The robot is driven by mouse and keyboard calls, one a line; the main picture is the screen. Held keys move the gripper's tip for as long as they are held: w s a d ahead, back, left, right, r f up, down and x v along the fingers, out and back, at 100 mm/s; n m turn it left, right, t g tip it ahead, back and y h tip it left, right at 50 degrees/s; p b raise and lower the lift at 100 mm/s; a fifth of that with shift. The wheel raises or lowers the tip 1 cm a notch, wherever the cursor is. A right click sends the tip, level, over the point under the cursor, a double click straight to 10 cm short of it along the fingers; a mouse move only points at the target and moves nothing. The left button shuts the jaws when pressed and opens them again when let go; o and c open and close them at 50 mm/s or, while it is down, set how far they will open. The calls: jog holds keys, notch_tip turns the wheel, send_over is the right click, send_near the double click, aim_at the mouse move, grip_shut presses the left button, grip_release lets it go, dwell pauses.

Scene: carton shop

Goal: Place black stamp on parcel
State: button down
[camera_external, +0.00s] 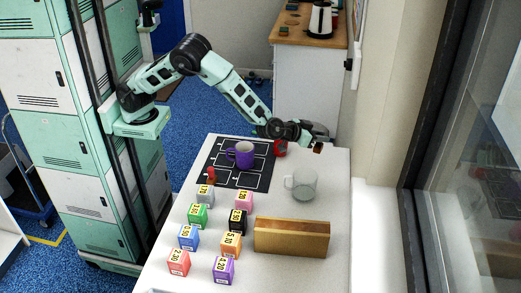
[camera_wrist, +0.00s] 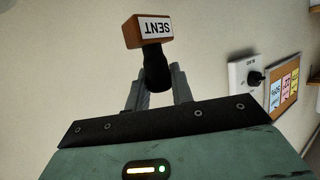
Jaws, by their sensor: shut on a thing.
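My gripper (camera_wrist: 156,88) is shut on a stamp with a black handle (camera_wrist: 156,68) and a brown block (camera_wrist: 138,31) labelled SENT. The block points away from the fingers. In the external view my gripper (camera_external: 318,137) is at the far right of the white table, and the stamp's brown block (camera_external: 318,149) shows just below it, apart from the things on the table. A long brown box (camera_external: 291,238), which may be the parcel, lies at the near right, well away from my gripper.
A clear glass mug (camera_external: 303,184) stands between my gripper and the brown box. A purple mug (camera_external: 243,155) stands on a black gridded mat (camera_external: 226,180), with red items (camera_external: 211,175) (camera_external: 280,148) at its edges. Several numbered coloured cubes (camera_external: 198,214) stand left of the box.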

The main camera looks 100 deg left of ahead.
jog(key=s+d+r+m+t+h+p, duration=0.1)
jog(key=s+d+r+m+h+p, duration=0.15)
jog(key=d, duration=0.95)
jog(key=s+d+r+m+h+p, duration=0.15)
jog(key=d+r, duration=0.25)
jog(key=d, duration=0.8)
jog(key=s+d+r+m+t+h+p, duration=0.1)
jog(key=d+r+m+h, duration=0.15)
jog(key=d, duration=0.95)
send_over(293, 226)
jog(key=shift+h, duration=0.25)
notch_tip(293, 226, down, 9)
jog(key=shift+f+p, duration=0.1)
jog(key=shift+p, duration=0.2)
jog(key=shift+f, duration=0.1)
jog(key=c, duration=1.2)
grip_release()
